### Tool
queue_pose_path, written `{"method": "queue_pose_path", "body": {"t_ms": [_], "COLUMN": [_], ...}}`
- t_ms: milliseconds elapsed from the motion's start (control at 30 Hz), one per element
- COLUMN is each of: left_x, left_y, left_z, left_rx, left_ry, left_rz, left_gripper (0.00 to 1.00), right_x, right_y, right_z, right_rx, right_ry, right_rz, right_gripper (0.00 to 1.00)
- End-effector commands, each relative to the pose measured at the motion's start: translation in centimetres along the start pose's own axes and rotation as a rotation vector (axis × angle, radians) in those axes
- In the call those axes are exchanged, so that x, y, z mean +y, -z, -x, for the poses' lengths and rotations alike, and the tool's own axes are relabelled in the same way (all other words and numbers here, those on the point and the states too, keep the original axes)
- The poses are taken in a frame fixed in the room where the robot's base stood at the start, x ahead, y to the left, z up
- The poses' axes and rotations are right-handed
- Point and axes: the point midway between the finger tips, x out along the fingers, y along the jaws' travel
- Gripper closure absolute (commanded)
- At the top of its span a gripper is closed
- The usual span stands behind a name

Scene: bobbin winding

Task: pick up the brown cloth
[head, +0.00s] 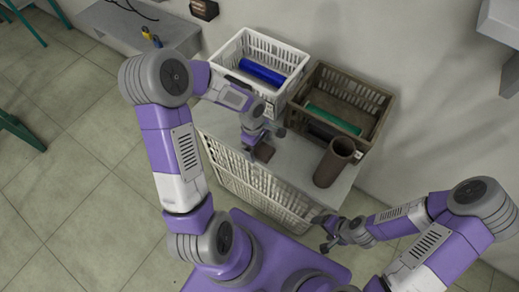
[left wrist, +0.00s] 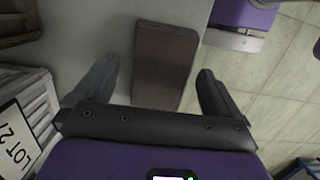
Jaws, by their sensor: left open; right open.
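The brown cloth (left wrist: 162,62) lies on the grey surface between my left gripper's fingers in the left wrist view. It looks like a flat folded strip. In the head view the cloth (head: 264,152) shows as a small dark brown patch just below my left gripper (head: 259,143). My left gripper (left wrist: 155,92) is open, with one finger on each side of the cloth and a gap to each. I cannot tell how high the fingers are above the surface. My right gripper (head: 325,232) is empty, low and beyond the front right corner of the surface.
A white crate (head: 297,62) with a blue roll (head: 262,72) and a brown crate (head: 379,101) with a green roll (head: 334,119) stand at the back. A brown cylinder (head: 333,164) stands to the right. A label reading "LOT 21" (left wrist: 20,145) is at the left wrist view's lower left.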

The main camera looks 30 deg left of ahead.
Motion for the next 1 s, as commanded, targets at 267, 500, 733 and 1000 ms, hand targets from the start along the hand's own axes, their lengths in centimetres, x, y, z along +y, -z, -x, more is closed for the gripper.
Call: {"method": "queue_pose_path", "body": {"t_ms": [267,500,733,1000], "left_x": [0.0,0.0,0.0,0.1], "left_y": [0.0,0.0,0.0,-0.3], "left_z": [0.1,0.1,0.1,2.4], "left_rx": [0.000,0.000,0.000,0.002], "left_ry": [0.000,0.000,0.000,-0.004], "left_rz": [-0.001,-0.001,-0.001,-0.001], "left_gripper": [0.25,0.62,0.84,0.84], "right_x": [0.0,0.0,0.0,-0.3], "right_y": [0.0,0.0,0.0,0.0], "right_z": [0.1,0.1,0.1,0.9], "right_rx": [0.000,0.000,0.000,0.000], "right_ry": [0.000,0.000,0.000,0.000], "right_rz": [0.000,0.000,0.000,0.000], "right_gripper": [0.22,0.22,0.22,0.22]}}
